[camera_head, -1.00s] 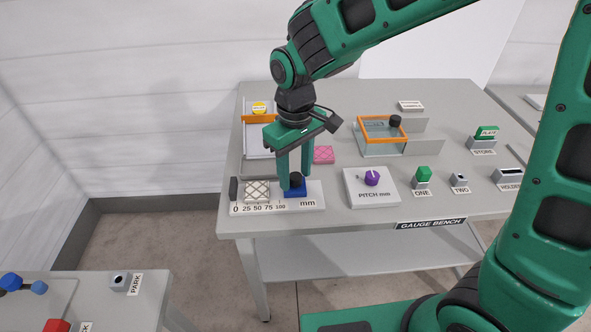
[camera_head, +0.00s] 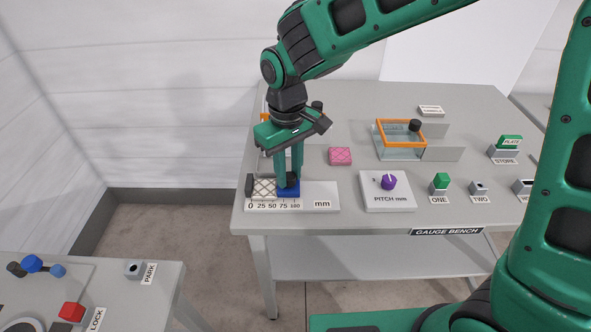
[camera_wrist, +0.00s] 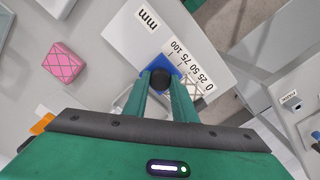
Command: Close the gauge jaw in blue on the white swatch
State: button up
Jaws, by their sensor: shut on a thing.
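The blue gauge jaw (camera_head: 288,191) with its black knob sits on the white gauge plate (camera_head: 322,194) marked 0 to 100 mm. My gripper (camera_head: 289,180) points down and is shut on the knob; the blue jaw also shows in the wrist view (camera_wrist: 163,69) between the fingers. The white swatch with dark diamond lines (camera_head: 264,188) lies to the left of the blue jaw, against the dark fixed stop (camera_head: 249,185). In the head view the jaw appears right up at the swatch's right edge; I cannot tell whether they touch. Part of the swatch (camera_wrist: 195,88) is hidden by a finger in the wrist view.
A pink swatch (camera_head: 340,156) lies behind the plate. A lower table (camera_head: 120,290) stands at front left.

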aim_at(289, 175)
jog(key=o, duration=0.8)
notch_tip(289, 175, up, 11)
jog(key=shift+f, duration=0.15)
jog(key=shift+w, duration=0.1)
jog(key=s+d+m, duration=0.2)
jog(key=d+m, duration=0.4)
jog(key=d, duration=1.8)
jog(key=s+d+f+m, duration=0.2)
jog(key=s+d+m, duration=0.2)
jog(key=s+d, duration=0.4)
jog(key=s+d+f+m, duration=0.2)
jog(key=s+d+m, duration=0.1)
jog(key=s+d, duration=0.5)
jog(key=shift+s+d+f+m, duration=0.3)
jog(key=shift+s+m, duration=0.1)
jog(key=shift+s, duration=0.85)
